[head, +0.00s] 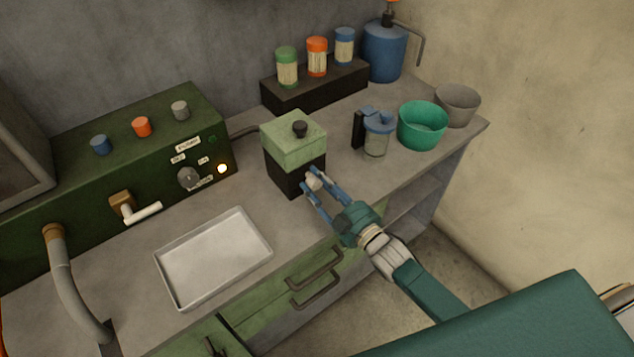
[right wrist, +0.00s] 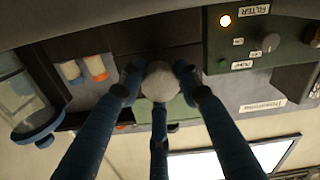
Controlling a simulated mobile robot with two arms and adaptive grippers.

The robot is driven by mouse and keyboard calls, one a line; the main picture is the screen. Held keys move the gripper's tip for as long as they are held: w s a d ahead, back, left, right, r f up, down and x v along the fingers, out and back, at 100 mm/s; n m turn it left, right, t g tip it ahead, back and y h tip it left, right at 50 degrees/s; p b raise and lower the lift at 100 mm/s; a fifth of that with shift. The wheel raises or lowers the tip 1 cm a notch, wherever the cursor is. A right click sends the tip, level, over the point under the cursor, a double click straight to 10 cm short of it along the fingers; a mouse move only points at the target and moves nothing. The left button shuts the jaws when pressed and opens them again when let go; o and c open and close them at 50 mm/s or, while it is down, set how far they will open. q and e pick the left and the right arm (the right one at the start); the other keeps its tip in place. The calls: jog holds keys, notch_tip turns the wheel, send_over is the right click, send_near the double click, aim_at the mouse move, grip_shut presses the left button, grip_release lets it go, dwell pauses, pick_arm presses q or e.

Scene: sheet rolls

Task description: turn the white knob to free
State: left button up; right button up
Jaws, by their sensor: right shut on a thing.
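The white knob (head: 313,183) is on the front of a small box with a green top (head: 294,138) and dark lower body. My right gripper (head: 314,187) comes in from the lower right and is shut on the knob. In the right wrist view the knob (right wrist: 160,82) is round and pale, with the blue fingers (right wrist: 160,88) around it. Any marks around the knob are hidden or too small to read, so its setting cannot be told. My left gripper is not in view.
A green panel (head: 120,150) with a dark dial (head: 188,178), a lit lamp (head: 222,168) and a white-handled lever stands left. A metal tray (head: 214,258) lies in front. A lidded jar (head: 376,137), green bowl (head: 422,126) and grey bowl (head: 457,104) stand right.

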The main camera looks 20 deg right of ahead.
jog(key=shift+s+f, duration=0.15)
jog(key=shift+f, duration=0.3)
jog(key=o, duration=1.2)
jog(key=shift+r, duration=0.15)
jog(key=v, duration=1.1)
jog(key=shift+s+d+r, duration=0.1)
jog(key=shift+s+d, duration=0.05)
jog(key=shift+s, duration=0.25)
